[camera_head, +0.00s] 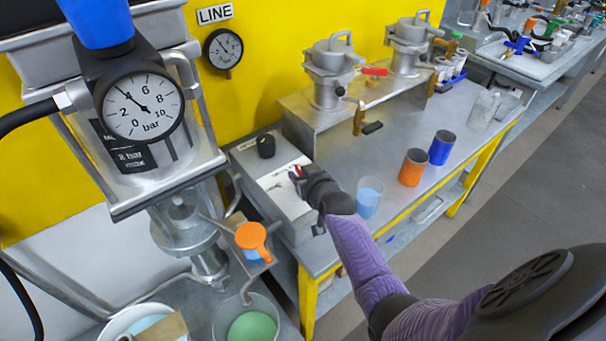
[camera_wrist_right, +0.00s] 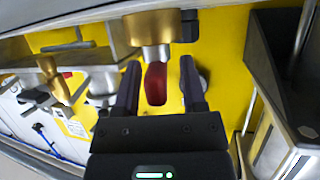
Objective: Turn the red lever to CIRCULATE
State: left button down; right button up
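The red lever (camera_wrist_right: 155,84) hangs from a brass valve body (camera_wrist_right: 152,28) in the right wrist view. My right gripper (camera_wrist_right: 160,66) is open, with one dark finger on each side of the lever. Gaps show between the lever and both fingers. In the head view, my right gripper (camera_head: 301,177) is over the grey box with a white top plate (camera_head: 276,184), and a small bit of red (camera_head: 297,171) shows at its tip. The valve body is mostly hidden there, and I cannot read a CIRCULATE mark. My left gripper is out of view.
A black knob (camera_head: 266,146) stands on the box. A blue-filled clear beaker (camera_head: 369,197), an orange cup (camera_head: 412,168) and a blue cup (camera_head: 442,147) stand right of my arm. A pressure gauge (camera_head: 143,106) and an orange-handled tool (camera_head: 254,238) are at left.

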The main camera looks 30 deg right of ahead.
grip_shut()
jog(key=shift+d+n+y+b, duration=0.15)
jog(key=shift+n+y+b, duration=0.15)
jog(key=shift+b, duration=0.1)
jog(key=shift+f+n+y+b, duration=0.2)
jog(key=shift+n+y+b, duration=0.5)
jog(key=shift+y+b, duration=0.3)
jog(key=shift+r+n+y+b, duration=0.15)
jog(key=shift+n+y+b, duration=0.25)
jog(key=shift+b, duration=0.2)
jog(key=shift+r, duration=0.15)
jog(key=shift+o, duration=0.4)
grip_release()
